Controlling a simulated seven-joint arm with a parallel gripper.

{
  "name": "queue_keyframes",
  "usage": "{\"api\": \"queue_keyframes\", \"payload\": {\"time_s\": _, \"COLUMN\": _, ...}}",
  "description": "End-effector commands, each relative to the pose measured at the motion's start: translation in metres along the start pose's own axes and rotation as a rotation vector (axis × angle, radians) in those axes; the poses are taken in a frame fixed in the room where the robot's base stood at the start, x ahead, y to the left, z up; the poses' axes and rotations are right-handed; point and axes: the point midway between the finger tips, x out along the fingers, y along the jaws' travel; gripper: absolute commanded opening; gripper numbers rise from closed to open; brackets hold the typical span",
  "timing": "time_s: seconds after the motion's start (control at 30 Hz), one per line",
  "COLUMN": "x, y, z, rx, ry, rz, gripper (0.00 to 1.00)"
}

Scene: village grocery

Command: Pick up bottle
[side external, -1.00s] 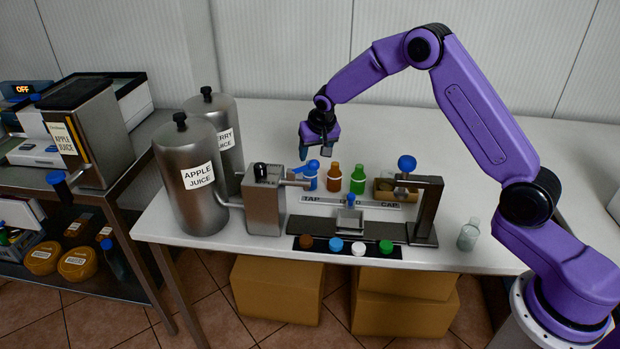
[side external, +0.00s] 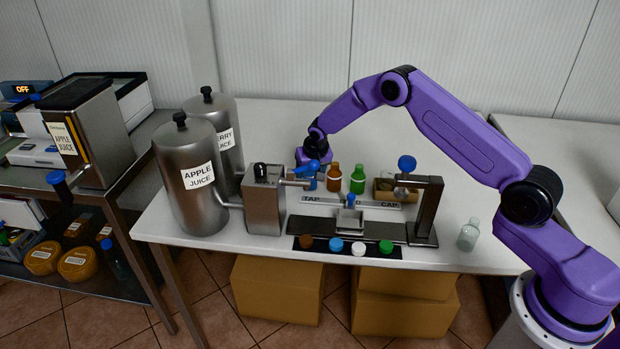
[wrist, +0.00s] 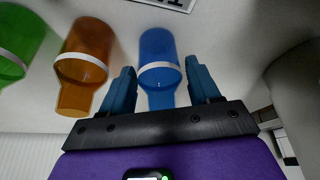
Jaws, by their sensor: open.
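Three coloured bottles stand in a row at the back of the work area: a blue bottle (side external: 311,184), an orange-brown bottle (side external: 334,178) and a green bottle (side external: 357,180). A clear bottle (side external: 468,235) stands apart at the right. My gripper (side external: 313,165) is low at the blue bottle and partly hidden behind the blue tap handle. In the wrist view the open fingers (wrist: 160,75) lie on either side of the blue bottle (wrist: 158,58), with gaps visible. The orange bottle (wrist: 85,58) is close beside one finger; the green bottle (wrist: 18,50) is farther off.
The metal tap unit (side external: 264,205) with its blue handle stands just in front of the blue bottle. A capping stand (side external: 428,208) is to the right, with a cardboard box (side external: 384,188) behind it. Several caps lie on a black strip (side external: 309,253). The table behind the bottles is clear.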

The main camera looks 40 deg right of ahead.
Motion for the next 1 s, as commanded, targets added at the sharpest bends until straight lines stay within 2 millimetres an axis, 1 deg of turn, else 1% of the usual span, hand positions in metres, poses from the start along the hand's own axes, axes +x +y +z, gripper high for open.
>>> {"api": "queue_keyframes", "payload": {"time_s": 0.1, "x": 0.007, "y": 0.001, "z": 0.0, "rx": 0.001, "ry": 0.0, "rz": 0.0, "gripper": 0.61}}
{"api": "queue_keyframes", "payload": {"time_s": 0.37, "x": 0.008, "y": 0.0, "z": 0.0, "rx": 0.0, "ry": 0.001, "rz": 0.0, "gripper": 0.61}}
{"api": "queue_keyframes", "payload": {"time_s": 0.4, "x": 0.008, "y": 0.0, "z": 0.0, "rx": 0.0, "ry": 0.001, "rz": 0.0, "gripper": 0.48}}
{"api": "queue_keyframes", "payload": {"time_s": 0.47, "x": 0.007, "y": 0.0, "z": 0.0, "rx": 0.0, "ry": 0.001, "rz": 0.0, "gripper": 0.29}}
{"api": "queue_keyframes", "payload": {"time_s": 0.5, "x": 0.007, "y": 0.0, "z": 0.0, "rx": 0.0, "ry": 0.001, "rz": 0.0, "gripper": 0.17}}
{"api": "queue_keyframes", "payload": {"time_s": 0.83, "x": 0.006, "y": 0.0, "z": -0.001, "rx": 0.0, "ry": 0.001, "rz": -0.001, "gripper": 0.17}}
{"api": "queue_keyframes", "payload": {"time_s": 1.0, "x": -0.003, "y": -0.001, "z": -0.005, "rx": -0.001, "ry": 0.003, "rz": -0.002, "gripper": 0.17}}
